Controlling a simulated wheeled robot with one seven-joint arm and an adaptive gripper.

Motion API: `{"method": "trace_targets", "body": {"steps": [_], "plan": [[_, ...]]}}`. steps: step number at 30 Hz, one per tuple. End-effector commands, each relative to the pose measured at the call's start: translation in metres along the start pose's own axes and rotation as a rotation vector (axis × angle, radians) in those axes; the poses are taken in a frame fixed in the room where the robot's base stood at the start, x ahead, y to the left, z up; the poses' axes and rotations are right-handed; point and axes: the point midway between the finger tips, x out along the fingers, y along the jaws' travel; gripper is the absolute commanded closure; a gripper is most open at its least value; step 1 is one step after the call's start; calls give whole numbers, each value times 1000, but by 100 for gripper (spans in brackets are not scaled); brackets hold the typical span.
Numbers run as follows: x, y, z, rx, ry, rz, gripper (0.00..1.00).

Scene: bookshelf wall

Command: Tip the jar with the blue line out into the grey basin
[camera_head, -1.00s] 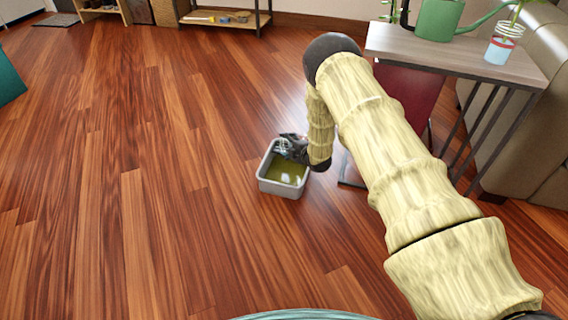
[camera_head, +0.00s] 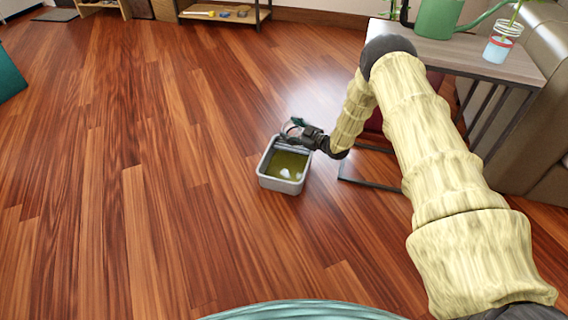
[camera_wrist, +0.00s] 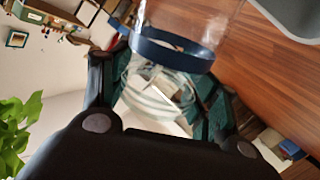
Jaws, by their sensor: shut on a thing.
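My gripper (camera_head: 303,133) is shut on the clear jar with the blue line, at the basin's far edge. The jar (camera_head: 289,130) is small and partly hidden by the gripper in the head view. In the wrist view, the jar's blue band (camera_wrist: 172,50) and clear glass show between the dark fingers, and the jar looks tilted. I cannot make out liquid in it. The grey basin (camera_head: 281,186) stands on the floor with yellow-green liquid in it. A corner of the basin (camera_wrist: 297,18) also shows in the wrist view.
A side table (camera_head: 475,58) at the right holds a green watering can (camera_head: 436,20) and a red-banded jar with a plant (camera_head: 499,48). A sofa (camera_head: 545,125) stands beside it. A low shelf (camera_head: 226,18) is at the back. The wooden floor left of the basin is clear.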

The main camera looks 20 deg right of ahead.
Motion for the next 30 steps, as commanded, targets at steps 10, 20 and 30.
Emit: {"method": "trace_targets", "body": {"steps": [10,20,30], "plan": [[-7,15,-14,312,133,1,63],[-8,20,-21,422,178,0,63],[-9,20,-21,420,176,1,63]]}}
